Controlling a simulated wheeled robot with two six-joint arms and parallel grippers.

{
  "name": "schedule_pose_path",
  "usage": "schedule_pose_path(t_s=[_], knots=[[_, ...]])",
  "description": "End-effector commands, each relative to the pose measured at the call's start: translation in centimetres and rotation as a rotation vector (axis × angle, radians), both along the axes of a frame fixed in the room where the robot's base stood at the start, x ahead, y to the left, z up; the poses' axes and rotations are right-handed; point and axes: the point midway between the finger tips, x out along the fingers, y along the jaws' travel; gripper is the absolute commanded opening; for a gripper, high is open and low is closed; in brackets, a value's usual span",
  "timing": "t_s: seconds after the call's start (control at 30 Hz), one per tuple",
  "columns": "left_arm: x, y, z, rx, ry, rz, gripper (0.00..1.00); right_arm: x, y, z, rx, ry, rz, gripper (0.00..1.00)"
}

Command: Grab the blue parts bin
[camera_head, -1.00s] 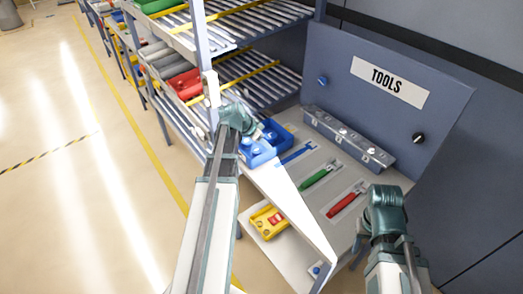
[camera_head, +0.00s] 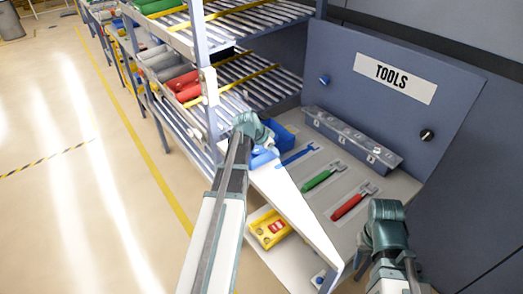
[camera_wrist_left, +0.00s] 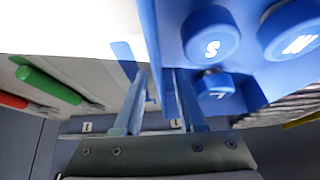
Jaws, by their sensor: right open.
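The blue parts bin (camera_head: 282,135) sits at the far left corner of the tool shelf, partly hidden behind my left gripper (camera_head: 260,148). In the left wrist view the bin (camera_wrist_left: 167,25) fills the upper right and holds round blue caps with white letters. My left gripper (camera_wrist_left: 157,88) has its two fingers apart, with the near side wall of the bin close to or between the tips; firm contact cannot be made out. My right gripper (camera_head: 388,215) is open over the right part of the shelf, its fingertips hardly visible.
A blue wrench (camera_head: 298,155), a green-handled tool (camera_head: 318,180) and a red-handled tool (camera_head: 348,206) lie on the shelf (camera_head: 310,215). A grey rail (camera_head: 350,140) stands behind them. A yellow bin (camera_head: 268,230) sits below. A roller rack (camera_head: 240,75) rises at the left.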

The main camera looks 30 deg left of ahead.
Motion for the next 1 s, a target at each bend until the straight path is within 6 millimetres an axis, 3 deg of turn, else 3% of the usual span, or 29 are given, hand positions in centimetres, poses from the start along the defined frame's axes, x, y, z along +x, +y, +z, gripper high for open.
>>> schedule_pose_path(t_s=[0.13,0.37,1.0], knots=[[-0.03,0.0,0.14,0.0,0.0,0.0,0.4,0.0,0.0,0.13,0.0,0.0,0.0,0.5],[-0.04,0.02,0.14,0.0,0.0,0.0,0.0,0.0,0.0,0.13,0.0,0.0,0.0,0.5],[-0.04,0.03,0.13,0.0,0.0,0.0,0.0,0.0,0.0,0.13,0.0,0.0,0.0,0.5]])
